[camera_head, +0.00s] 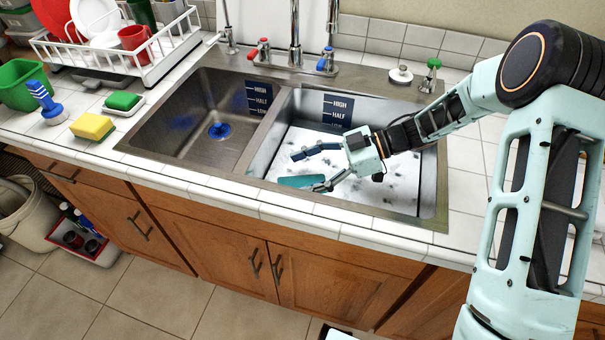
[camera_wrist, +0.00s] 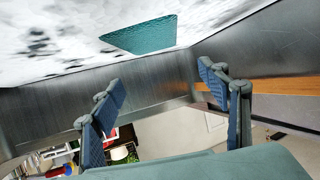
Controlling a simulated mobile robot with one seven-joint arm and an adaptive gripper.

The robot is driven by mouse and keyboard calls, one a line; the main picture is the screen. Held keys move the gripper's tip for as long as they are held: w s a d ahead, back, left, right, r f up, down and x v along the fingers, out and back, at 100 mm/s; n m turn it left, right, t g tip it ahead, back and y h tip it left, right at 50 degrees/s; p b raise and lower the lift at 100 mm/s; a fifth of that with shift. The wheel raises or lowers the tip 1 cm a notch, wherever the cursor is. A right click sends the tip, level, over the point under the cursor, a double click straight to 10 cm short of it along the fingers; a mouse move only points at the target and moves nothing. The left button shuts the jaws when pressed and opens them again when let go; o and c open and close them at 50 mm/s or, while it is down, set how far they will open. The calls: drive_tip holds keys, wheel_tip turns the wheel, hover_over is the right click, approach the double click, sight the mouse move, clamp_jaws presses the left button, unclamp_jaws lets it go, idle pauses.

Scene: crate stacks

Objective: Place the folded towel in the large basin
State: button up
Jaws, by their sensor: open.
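The folded towel, a flat teal piece, lies in the white suds of the right basin near its front wall. It shows in the head view (camera_head: 297,181) and in the wrist view (camera_wrist: 142,37). The large basin (camera_head: 428,180) is the wider right half of the steel sink and holds white foam. My gripper (camera_head: 310,171) is open and empty over this basin, its lower finger close to the towel's right end. In the wrist view my gripper (camera_wrist: 160,82) has its fingers spread apart, with nothing between them. Whether a finger touches the towel I cannot tell.
The left basin (camera_head: 185,125) has a blue drain. Taps (camera_head: 295,45) stand behind the sink. A dish rack (camera_head: 150,55), yellow sponge (camera_head: 93,126), green sponge (camera_head: 123,101), blue brush (camera_head: 45,100) and green tub (camera_head: 20,85) stand at left. The front counter strip is clear.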

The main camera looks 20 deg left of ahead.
drive_tip(key=v, duration=0.7)
drive_tip(key=shift+d, duration=0.2)
